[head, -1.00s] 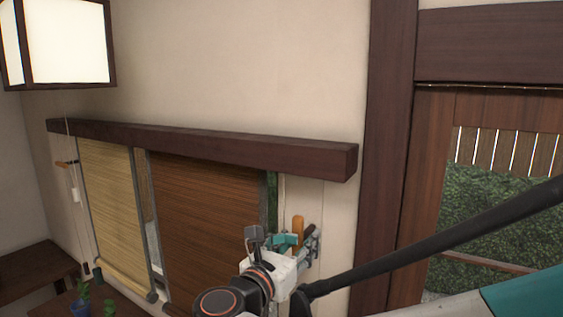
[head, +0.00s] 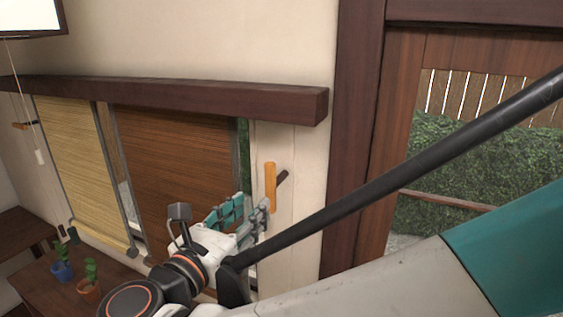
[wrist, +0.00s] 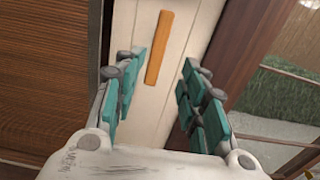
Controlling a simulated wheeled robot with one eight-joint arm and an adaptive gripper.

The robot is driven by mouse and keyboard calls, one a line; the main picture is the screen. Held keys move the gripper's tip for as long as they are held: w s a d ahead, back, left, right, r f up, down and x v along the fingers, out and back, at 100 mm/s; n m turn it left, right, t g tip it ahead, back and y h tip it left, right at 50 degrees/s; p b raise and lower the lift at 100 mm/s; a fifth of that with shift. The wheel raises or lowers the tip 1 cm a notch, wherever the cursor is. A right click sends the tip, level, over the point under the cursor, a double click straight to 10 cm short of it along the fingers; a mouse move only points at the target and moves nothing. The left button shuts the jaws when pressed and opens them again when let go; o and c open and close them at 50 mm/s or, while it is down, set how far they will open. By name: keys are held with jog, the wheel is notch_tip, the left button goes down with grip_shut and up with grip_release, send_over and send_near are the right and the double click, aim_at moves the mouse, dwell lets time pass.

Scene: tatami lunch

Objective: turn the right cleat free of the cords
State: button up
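The right cleat, an orange wooden bar (head: 270,187), stands nearly upright on the pale wall post right of the brown blind. In the wrist view the cleat (wrist: 172,47) appears beyond and between my fingers, slightly tilted. My gripper (wrist: 162,66), with teal finger pads, is open and empty. In the head view my gripper (head: 246,208) is just below and left of the cleat, apparently apart from it. I cannot make out any cords on this cleat.
A dark beam (head: 190,97) runs above the brown blind (head: 175,165) and the tan blind (head: 75,150). A left cleat (head: 25,125) has a cord (head: 24,95) beside it. Potted plants (head: 89,284) stand on a low table (head: 115,290). A dark post (head: 352,140) rises at right.

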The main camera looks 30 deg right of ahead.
jog(key=shift+v, duration=0.85)
jog(key=shift+f, duration=0.1)
jog(key=s+d+f+m+g+y+b, duration=0.1)
jog(key=d+f+m+y+b, duration=0.15)
jog(key=f, duration=0.45)
jog(key=s+d+f+m+g+y+b, duration=0.1)
jog(key=d+f+m+y+b, duration=0.1)
jog(key=f+m+b, duration=0.35)
jog(key=s+d+f+m+g+y+b, duration=0.1)
jog(key=d+f+g+y+b, duration=0.1)
jog(key=f, duration=0.7)
jog(key=s+a+f+m+y+b, duration=0.1)
jog(key=a+f+m+y+b, duration=0.2)
jog(key=m, duration=0.5)
jog(key=s+a+f+m+t+y+b, duration=0.1)
jog(key=s+a+f+m+y+b, duration=0.1)
jog(key=f+m+y+b, duration=0.3)
notch_tip(320, 180, down, 4)
jog(key=a+m+b, duration=0.1)
jog(key=m+b, duration=0.1)
jog(key=shift+m, duration=0.4)
